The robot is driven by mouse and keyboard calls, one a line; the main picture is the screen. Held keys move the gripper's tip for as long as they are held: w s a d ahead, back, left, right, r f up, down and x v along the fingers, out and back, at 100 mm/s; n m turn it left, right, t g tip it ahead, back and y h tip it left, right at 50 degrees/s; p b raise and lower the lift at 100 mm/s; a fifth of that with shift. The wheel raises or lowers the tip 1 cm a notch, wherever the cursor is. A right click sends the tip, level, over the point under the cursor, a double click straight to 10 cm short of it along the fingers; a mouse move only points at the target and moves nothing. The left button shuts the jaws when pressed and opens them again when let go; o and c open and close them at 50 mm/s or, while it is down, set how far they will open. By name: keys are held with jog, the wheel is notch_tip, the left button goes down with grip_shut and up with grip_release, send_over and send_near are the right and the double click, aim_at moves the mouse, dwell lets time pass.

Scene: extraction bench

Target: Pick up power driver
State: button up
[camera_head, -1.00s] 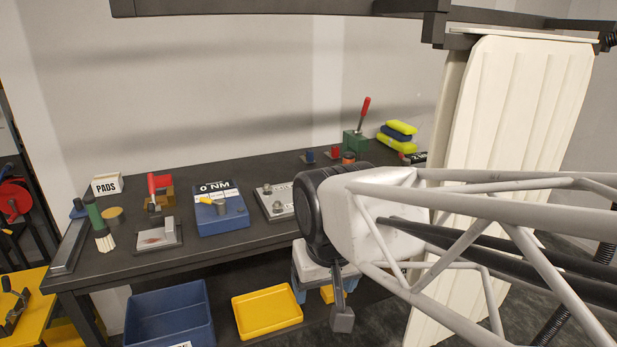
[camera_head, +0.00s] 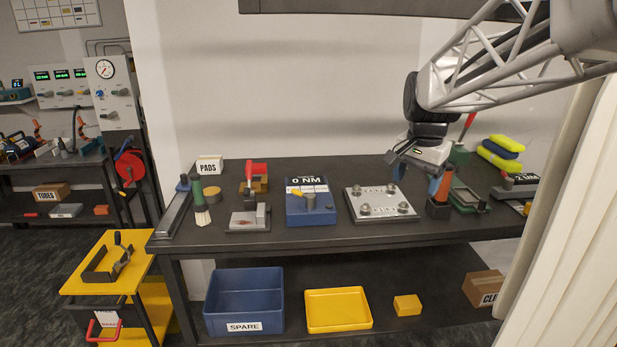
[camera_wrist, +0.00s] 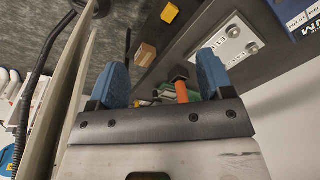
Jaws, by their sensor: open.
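An orange tool with a dark lower part, which looks like the power driver (camera_head: 445,183), stands upright on the bench, right of the white bolt plate. In the wrist view its orange body (camera_wrist: 182,92) shows between the fingers, nearer the right one. My gripper (camera_head: 416,179) hangs above the bench, its two blue fingertips apart and pointing down. It is open and empty. The right fingertip overlaps the tool's left side in the head view; I cannot tell whether they touch. The wrist view shows the spread blue fingers (camera_wrist: 162,66); the gripper body hides part of the scene below.
The white bolt plate (camera_head: 381,213) lies left of the tool. A green tray (camera_head: 470,197) is close on its right. A blue torque box (camera_head: 311,219) stands further left. Yellow and blue pads (camera_head: 500,152) sit behind at right. A pale panel (camera_head: 560,230) rises at the right.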

jog(key=w+d+m, duration=0.5)
jog(key=w+d, duration=0.5)
jog(key=w, duration=0.4)
jog(key=m+g, duration=0.1)
jog(key=m, duration=0.5)
send_over(446, 175)
jog(key=w, duration=0.1)
jog(key=f, duration=0.5)
jog(key=shift+w+d+f, duration=0.1)
jog(key=shift+d+f, duration=0.15)
jog(key=shift+w+d+f, duration=0.2)
jog(key=shift+w+d, duration=0.1)
jog(key=shift+d, duration=0.05)
jog(key=shift+f, duration=1.3)
jog(key=shift+f, duration=2.6)
